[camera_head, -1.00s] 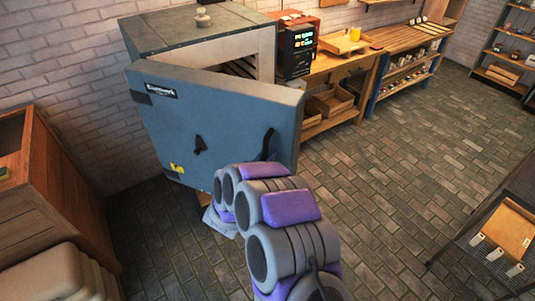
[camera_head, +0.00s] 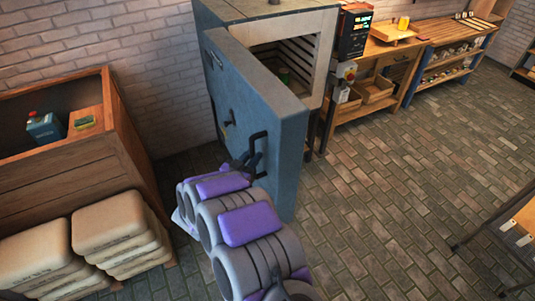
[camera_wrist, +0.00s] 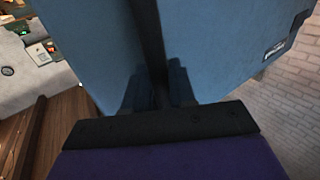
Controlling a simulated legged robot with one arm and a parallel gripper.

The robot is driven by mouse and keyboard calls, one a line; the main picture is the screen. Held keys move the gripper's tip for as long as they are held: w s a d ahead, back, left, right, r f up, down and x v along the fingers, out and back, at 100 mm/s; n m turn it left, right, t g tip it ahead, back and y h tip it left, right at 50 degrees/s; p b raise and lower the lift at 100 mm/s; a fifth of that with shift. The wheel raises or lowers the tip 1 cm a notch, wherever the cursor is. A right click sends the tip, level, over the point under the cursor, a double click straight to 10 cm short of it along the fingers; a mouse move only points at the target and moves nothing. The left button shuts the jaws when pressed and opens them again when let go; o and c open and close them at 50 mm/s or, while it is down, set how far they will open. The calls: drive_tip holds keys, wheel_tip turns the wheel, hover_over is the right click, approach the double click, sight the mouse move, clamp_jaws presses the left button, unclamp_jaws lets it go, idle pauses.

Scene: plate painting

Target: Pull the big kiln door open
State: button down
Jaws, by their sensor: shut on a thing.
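The big kiln (camera_head: 318,40) stands against the brick wall with its blue door (camera_head: 285,130) swung wide open toward me. Through the opening I see the ribbed inner wall and a small green thing (camera_head: 285,76) inside. A black handle (camera_head: 258,150) is on the door's outer face near its free edge. My gripper (camera_head: 243,163) is at this handle, shut on it. In the wrist view the blue door (camera_wrist: 215,45) fills the middle, and the dark handle bar (camera_wrist: 148,45) runs down between my gripper's fingers (camera_wrist: 158,88).
A wooden bin (camera_head: 70,165) and stacked pale sacks (camera_head: 115,225) stand on the left, near the door's swing side. A control box (camera_head: 354,32) and wooden workbench (camera_head: 395,48) are right of the kiln. Brick floor (camera_head: 390,190) is clear at centre right.

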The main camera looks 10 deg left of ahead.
drive_tip(key=s+a, duration=0.2)
drive_tip(key=a, duration=0.3)
drive_tip(key=shift+s+a+r, duration=0.15)
drive_tip(key=shift+a+r, duration=0.2)
drive_tip(key=shift+r, duration=0.1)
drive_tip(key=shift+d, duration=0.1)
drive_tip(key=c, duration=1.3)
unclamp_jaws()
drive_tip(key=shift+c, duration=0.2)
drive_tip(key=shift+o, duration=1.3)
drive_tip(key=shift+w+f, duration=0.35)
drive_tip(key=shift+s+d, duration=0.1)
drive_tip(key=shift+s, duration=0.05)
